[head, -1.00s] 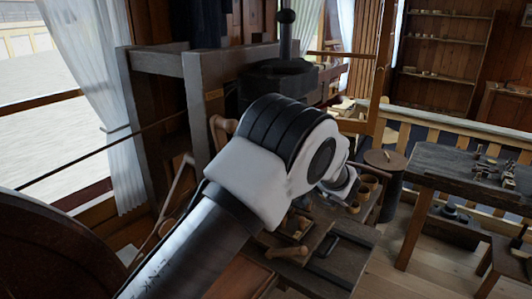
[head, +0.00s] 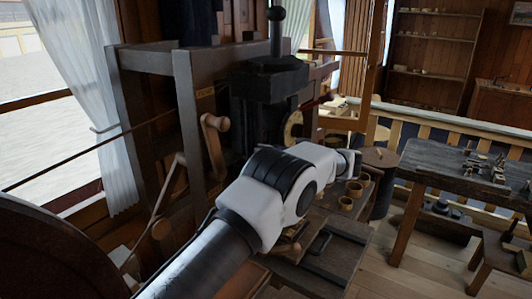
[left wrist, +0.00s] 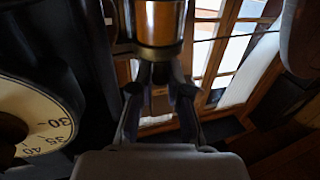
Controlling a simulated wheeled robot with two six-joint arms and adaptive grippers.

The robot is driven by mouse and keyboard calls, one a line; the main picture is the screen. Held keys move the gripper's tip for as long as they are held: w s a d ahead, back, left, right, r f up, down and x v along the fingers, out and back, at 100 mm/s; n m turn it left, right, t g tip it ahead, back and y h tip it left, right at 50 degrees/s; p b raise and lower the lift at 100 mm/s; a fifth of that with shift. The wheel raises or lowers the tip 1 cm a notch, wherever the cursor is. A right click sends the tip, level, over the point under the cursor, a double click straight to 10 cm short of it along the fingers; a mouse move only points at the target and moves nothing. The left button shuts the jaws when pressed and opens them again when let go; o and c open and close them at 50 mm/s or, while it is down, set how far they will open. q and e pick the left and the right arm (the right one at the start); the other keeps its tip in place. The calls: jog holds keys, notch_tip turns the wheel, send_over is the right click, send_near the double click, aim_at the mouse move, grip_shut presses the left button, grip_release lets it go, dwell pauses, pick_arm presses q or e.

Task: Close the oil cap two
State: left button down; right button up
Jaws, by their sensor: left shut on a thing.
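In the left wrist view my left gripper (left wrist: 161,76) points up the picture with its dark fingers close together. It is shut on a small part at the lower end of a shiny brass cylinder (left wrist: 160,22). The fingertips hide most of what they grip. I cannot tell whether this brass piece is oil cap two or its cup. In the head view my left arm reaches in from the bottom and bends right in front of the dark machine (head: 270,90); its fingers are not clear there. My right gripper is not in view.
A cream dial (left wrist: 38,128) with black numbers is close on the left in the wrist view. In the head view a wooden crank handle (head: 214,140) stands left of my arm. Several small wooden cups (head: 354,188) sit beyond the arm. A workbench (head: 450,175) is at the right.

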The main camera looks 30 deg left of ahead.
pick_arm(q)
jog(key=c, duration=1.1)
grip_release()
jog(key=shift+a, duration=0.15)
jog(key=d, duration=0.2)
jog(key=w+d, duration=0.1)
jog(key=d, duration=0.4)
jog(key=shift+w+d, duration=0.15)
jog(key=shift+w, duration=0.1)
jog(key=shift+f, duration=0.15)
